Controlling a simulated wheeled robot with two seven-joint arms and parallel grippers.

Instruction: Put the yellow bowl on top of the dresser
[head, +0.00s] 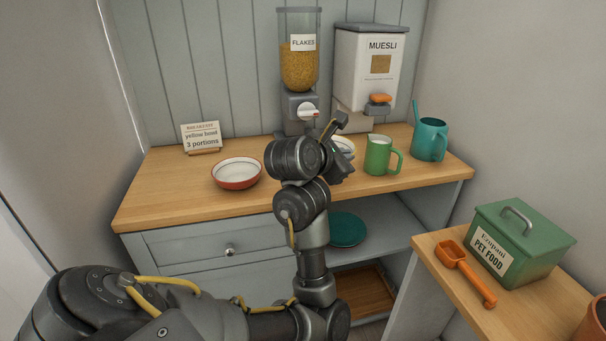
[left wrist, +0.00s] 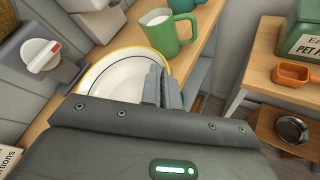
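The yellow bowl is white inside with a yellow rim and fills the upper middle of the left wrist view (left wrist: 112,76). In the head view only a pale part of it (head: 345,143) shows behind my left gripper, at the wooden top of the dresser (head: 165,192), near the flakes dispenser. My left gripper (head: 346,145) is over the dresser. Its fingers (left wrist: 163,88) are close together at the bowl's rim; whether they are closed on it is not clear. The bowl's near side is hidden by the gripper. My right gripper is not in view.
A red bowl (head: 236,173) and a sign (head: 201,137) stand left. The flakes dispenser (head: 299,65) and muesli dispenser (head: 369,72) are behind. A green mug (head: 378,156) and teal watering can (head: 430,139) stand right. A side table holds a pet food box (head: 520,245) and orange scoop (head: 466,272).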

